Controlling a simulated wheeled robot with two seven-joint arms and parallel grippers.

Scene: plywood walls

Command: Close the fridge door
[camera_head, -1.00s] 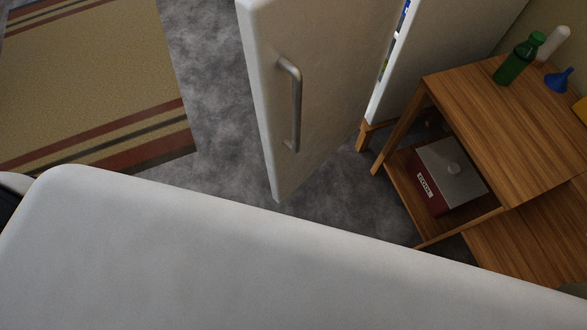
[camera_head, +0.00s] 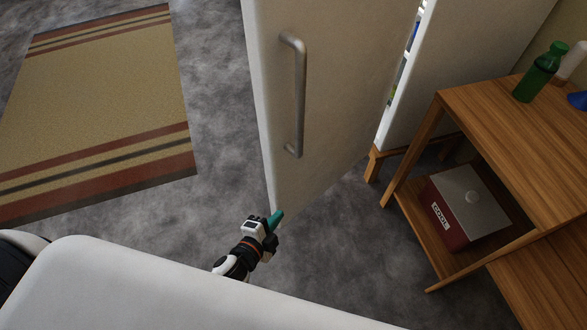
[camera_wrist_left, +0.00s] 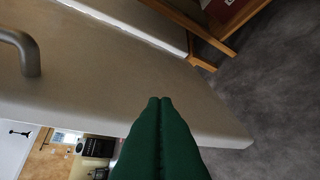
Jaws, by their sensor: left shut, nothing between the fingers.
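The white fridge door (camera_head: 340,90) stands partly open in the head view, with a gap at its right side where the fridge inside shows. A grey bar handle (camera_head: 298,95) is on its outer face; part of the handle also shows in the left wrist view (camera_wrist_left: 29,55). The fridge body (camera_head: 455,70) is behind it at the right. My left gripper (camera_head: 277,218), with green fingers, is shut and empty by the door's lower corner. In the left wrist view its fingers (camera_wrist_left: 160,102) overlap the door face (camera_wrist_left: 120,75); I cannot tell whether they touch it. My right gripper is not visible.
A wooden shelf table (camera_head: 490,120) stands at the right, with a green bottle (camera_head: 540,72) on top and a red box (camera_head: 450,215) below. A striped rug (camera_head: 100,100) lies at the left. Grey floor (camera_head: 215,90) is clear between rug and door.

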